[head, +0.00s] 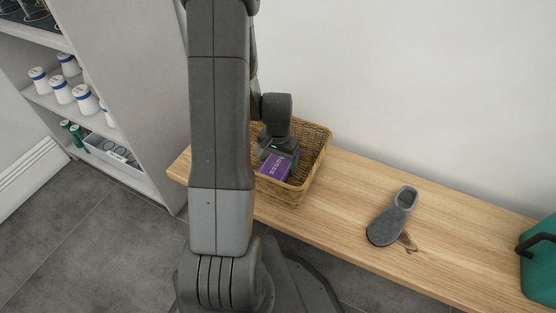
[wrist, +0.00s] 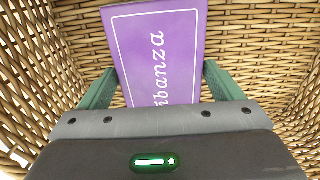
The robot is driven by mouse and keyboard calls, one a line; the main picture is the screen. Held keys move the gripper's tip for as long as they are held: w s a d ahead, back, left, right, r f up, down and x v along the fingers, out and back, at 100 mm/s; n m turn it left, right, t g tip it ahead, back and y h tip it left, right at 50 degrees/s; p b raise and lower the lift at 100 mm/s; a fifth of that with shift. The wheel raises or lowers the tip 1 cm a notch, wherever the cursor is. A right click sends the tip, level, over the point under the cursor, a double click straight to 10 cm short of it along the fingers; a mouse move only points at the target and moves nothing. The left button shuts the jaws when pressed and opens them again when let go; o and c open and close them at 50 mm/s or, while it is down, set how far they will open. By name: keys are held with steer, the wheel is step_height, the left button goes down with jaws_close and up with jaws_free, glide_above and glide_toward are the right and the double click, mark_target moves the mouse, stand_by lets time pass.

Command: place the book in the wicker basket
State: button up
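The purple book (head: 275,166) with white lettering is inside the wicker basket (head: 318,160), below the rim in the head view. In the wrist view the book (wrist: 158,45) shows its cover face-on, slightly skewed, with the basket's woven walls (wrist: 265,50) around it. My gripper (head: 280,154) reaches down into the basket over the book. Its two green fingers (wrist: 160,85) stand wide apart on either side of the cover, with a gap at the left finger. The book's lower end is hidden behind my gripper's body. I cannot see what supports the book underneath.
The basket stands on a wooden bench (head: 335,225) against a white wall. A grey slipper (head: 393,216) lies right of it, and a teal object (head: 540,262) is at the far right. A cabinet with white jars (head: 84,98) stands left. Bench between basket and slipper is clear.

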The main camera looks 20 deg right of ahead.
mark_target(278, 163)
steer(key=shift+o, duration=1)
step_height(278, 163, up, 12)
steer(key=p, duration=0.4)
steer(key=shift+r, duration=0.2)
